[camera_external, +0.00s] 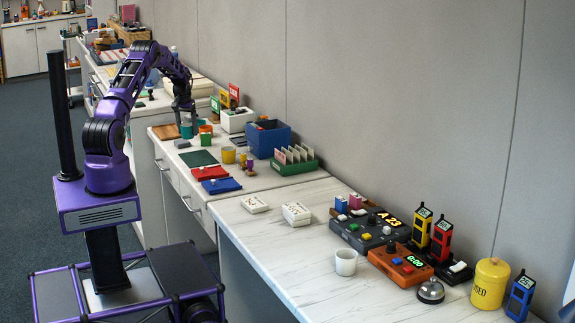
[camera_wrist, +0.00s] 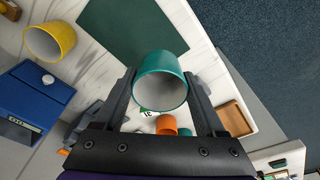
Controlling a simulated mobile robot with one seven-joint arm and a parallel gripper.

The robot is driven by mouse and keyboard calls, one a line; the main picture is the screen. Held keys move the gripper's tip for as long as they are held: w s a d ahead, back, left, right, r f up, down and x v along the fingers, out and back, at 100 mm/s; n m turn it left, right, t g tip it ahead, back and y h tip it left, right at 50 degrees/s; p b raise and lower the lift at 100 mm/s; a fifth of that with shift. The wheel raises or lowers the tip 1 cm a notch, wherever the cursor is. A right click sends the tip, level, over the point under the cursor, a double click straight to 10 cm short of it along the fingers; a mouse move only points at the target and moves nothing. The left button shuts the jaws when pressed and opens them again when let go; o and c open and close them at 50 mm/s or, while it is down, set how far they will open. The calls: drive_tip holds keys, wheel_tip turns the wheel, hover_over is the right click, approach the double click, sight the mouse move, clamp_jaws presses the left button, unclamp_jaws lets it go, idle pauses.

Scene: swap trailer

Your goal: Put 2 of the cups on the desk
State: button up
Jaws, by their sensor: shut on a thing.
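My gripper (camera_external: 185,117) is shut on a teal cup (camera_wrist: 162,72), whose open mouth faces the wrist camera between the fingers. The cup (camera_external: 187,131) also shows under the gripper in the external view, over the drawer counter; I cannot tell whether it still touches the surface. A yellow cup (camera_external: 228,155) stands on that counter and shows at upper left in the wrist view (camera_wrist: 50,41). An orange cup (camera_wrist: 166,125) and another teal item (camera_wrist: 186,131) are close by. A white cup (camera_external: 346,262) stands on the nearer desk (camera_external: 262,233).
On the drawer counter are a dark green mat (camera_external: 198,158), a red tray (camera_external: 211,173), a blue bin (camera_external: 268,138) and a green card rack (camera_external: 294,160). The desk holds control boxes (camera_external: 400,268), a bell (camera_external: 430,291) and a yellow canister (camera_external: 489,283). Its front left is clear.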

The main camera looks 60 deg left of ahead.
drive_tip(key=shift+s+a+f, duration=0.15)
drive_tip(key=shift+s+a, duration=0.15)
drive_tip(key=shift+a, duration=0.15)
drive_tip(key=shift+f+b, duration=1.7)
drive_tip(key=shift+f, duration=1.55)
drive_tip(key=shift+f+b, duration=0.3)
drive_tip(key=shift+f, duration=0.15)
drive_tip(key=o, duration=1.5)
drive_tip(key=shift+o, duration=0.2)
drive_tip(key=r, duration=0.5)
drive_tip(key=s+d+r+p, duration=0.1)
drive_tip(key=r, duration=0.5)
drive_tip(key=d+r, duration=0.1)
drive_tip(key=r, duration=0.5)
drive_tip(key=shift+s+r, duration=0.15)
drive_tip(key=shift+s, duration=0.25)
